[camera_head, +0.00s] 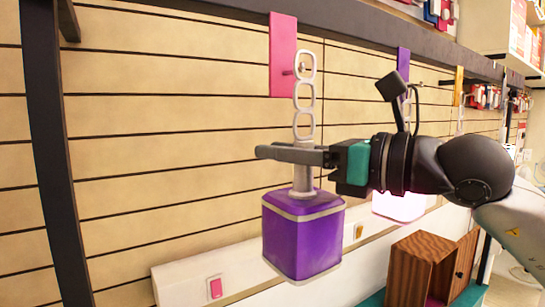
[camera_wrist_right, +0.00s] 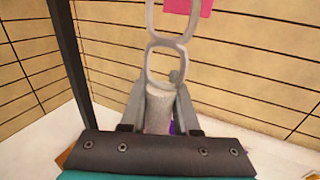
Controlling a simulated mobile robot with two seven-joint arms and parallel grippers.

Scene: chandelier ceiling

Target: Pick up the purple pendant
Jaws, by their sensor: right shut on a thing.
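The purple pendant (camera_head: 302,240) is a purple box with pale edges, a grey stem on top and a chain of pale links above. My right gripper (camera_head: 290,155) comes in from the right and is shut on the grey stem, just under the chain. The pendant hangs upright. Its top link overlaps a small hook on a pink plate (camera_head: 283,50); I cannot tell whether the link is around the hook. In the right wrist view the fingers close on the stem (camera_wrist_right: 160,108), and the box is mostly hidden behind the gripper. My left gripper is not in view.
A slatted wall (camera_head: 180,120) stands close behind the pendant, with a dark post (camera_head: 52,160) at left. A glowing pinkish pendant (camera_head: 400,204) hangs behind my right arm. A purple plate (camera_head: 403,62) is farther along. A wooden box (camera_head: 412,270) stands at lower right.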

